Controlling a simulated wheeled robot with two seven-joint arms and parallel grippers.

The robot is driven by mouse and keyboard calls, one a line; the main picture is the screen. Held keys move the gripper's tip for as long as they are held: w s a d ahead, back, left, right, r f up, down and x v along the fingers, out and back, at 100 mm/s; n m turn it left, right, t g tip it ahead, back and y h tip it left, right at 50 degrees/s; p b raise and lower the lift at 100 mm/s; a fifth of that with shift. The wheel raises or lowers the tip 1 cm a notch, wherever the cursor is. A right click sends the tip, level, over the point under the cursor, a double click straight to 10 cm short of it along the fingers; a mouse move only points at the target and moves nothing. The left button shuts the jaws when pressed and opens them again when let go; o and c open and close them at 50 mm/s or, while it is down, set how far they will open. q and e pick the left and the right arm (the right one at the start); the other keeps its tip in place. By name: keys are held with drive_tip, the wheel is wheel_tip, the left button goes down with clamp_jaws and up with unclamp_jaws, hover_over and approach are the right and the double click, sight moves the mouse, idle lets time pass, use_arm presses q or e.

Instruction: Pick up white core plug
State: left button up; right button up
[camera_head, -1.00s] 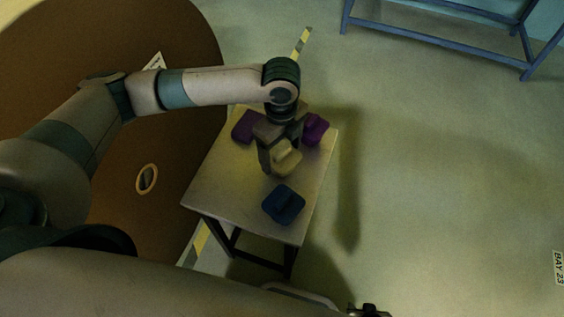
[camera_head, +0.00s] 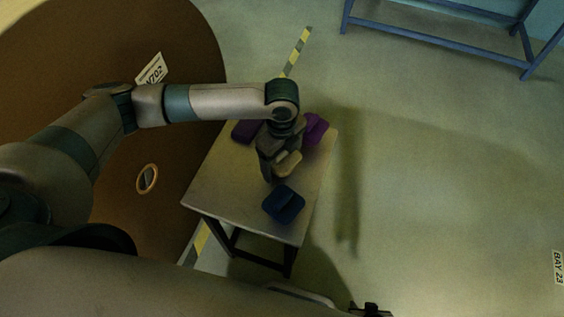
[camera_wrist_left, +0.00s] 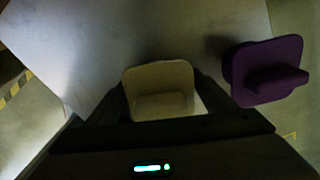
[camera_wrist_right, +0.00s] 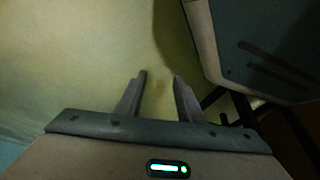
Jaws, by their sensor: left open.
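The white core plug (camera_head: 289,164), a cream block with a raised grip, sits on the small table (camera_head: 222,185). My left gripper (camera_head: 276,172) is low over it, pointing down, and partly hides it in the head view. In the left wrist view the white plug (camera_wrist_left: 158,84) lies between the two spread fingers of my left gripper (camera_wrist_left: 162,95). Whether either finger touches it cannot be told. My right gripper (camera_wrist_right: 160,76) has its fingers apart with nothing between them, above the floor.
A blue plug (camera_head: 284,205) lies near the table's front edge. Purple plugs stand behind, one on the right (camera_head: 316,128) and one on the left (camera_head: 243,130). A large brown roll (camera_head: 180,60) stands left of the table. A blue metal frame (camera_head: 440,18) stands far back.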

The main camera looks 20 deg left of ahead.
sight(284, 152)
drive_tip(key=shift+a, duration=0.1)
use_arm(q)
drive_tip(key=c, duration=0.9)
drive_tip(key=shift+c, duration=0.2)
use_arm(e)
drive_tip(key=shift+a, duration=0.55)
use_arm(q)
drive_tip(key=shift+r, duration=0.55)
drive_tip(key=r, duration=0.3)
drive_tip(key=shift+d+r, duration=0.2)
drive_tip(key=shift+d, duration=0.2)
drive_tip(key=s+d+r, duration=0.1)
drive_tip(key=d+r, duration=0.5)
drive_tip(key=d, duration=0.4)
drive_tip(key=shift+s+d+r+b, duration=0.25)
drive_tip(key=shift+s+d+b, duration=0.1)
drive_tip(key=shift+d+b, duration=0.1)
use_arm(e)
drive_tip(key=shift+s+d+f+g, duration=0.1)
drive_tip(key=shift+s+d+g, duration=0.2)
drive_tip(key=shift+d, duration=0.4)
